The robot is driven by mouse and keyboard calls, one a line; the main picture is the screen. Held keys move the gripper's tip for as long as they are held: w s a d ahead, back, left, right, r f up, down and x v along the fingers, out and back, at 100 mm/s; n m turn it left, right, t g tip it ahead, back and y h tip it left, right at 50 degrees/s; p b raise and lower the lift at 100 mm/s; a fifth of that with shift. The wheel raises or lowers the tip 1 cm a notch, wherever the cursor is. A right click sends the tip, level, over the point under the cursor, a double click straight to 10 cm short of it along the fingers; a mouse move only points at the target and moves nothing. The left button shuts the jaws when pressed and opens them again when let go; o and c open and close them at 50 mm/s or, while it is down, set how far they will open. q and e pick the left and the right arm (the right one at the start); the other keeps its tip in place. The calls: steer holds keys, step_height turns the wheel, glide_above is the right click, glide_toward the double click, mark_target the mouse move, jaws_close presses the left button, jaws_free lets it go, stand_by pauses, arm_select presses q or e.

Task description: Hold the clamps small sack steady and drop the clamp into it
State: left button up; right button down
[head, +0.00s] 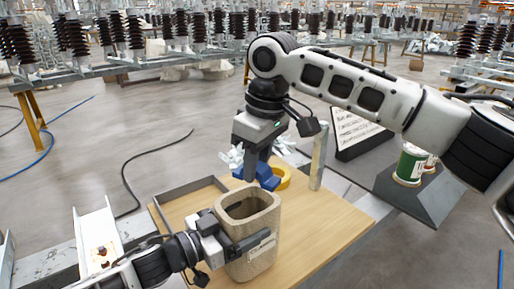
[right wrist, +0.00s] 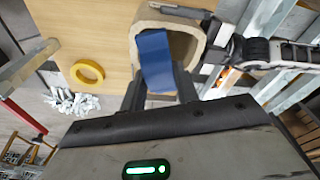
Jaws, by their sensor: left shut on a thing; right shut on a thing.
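The clamps small sack (head: 262,262) is a beige, open-topped bag standing upright on the wooden table; it also shows in the right wrist view (right wrist: 143,38). My left gripper (head: 244,243) is shut on the sack at its near left side. The blue clamp (head: 266,178) is in my right gripper (head: 254,162), which points down and is shut on it. In the head view the clamp appears just above and behind the sack's rim. In the right wrist view the clamp (right wrist: 155,60) overlaps the sack's opening. The sack's floor is hidden.
A yellow ring (head: 284,178) and a pile of white pieces (head: 232,157) lie behind the sack. A grey upright post (head: 319,157) stands to the right. A green and white can (head: 410,165) is further right. The table's right front is clear.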

mark_target(266, 168)
steer(key=shift+f, duration=0.3)
steer(key=c, duration=1)
jaws_free()
steer(key=shift+o, duration=0.2)
step_height(266, 168, up, 12)
steer(key=s+d, duration=0.1)
steer(key=shift+d, duration=0.25)
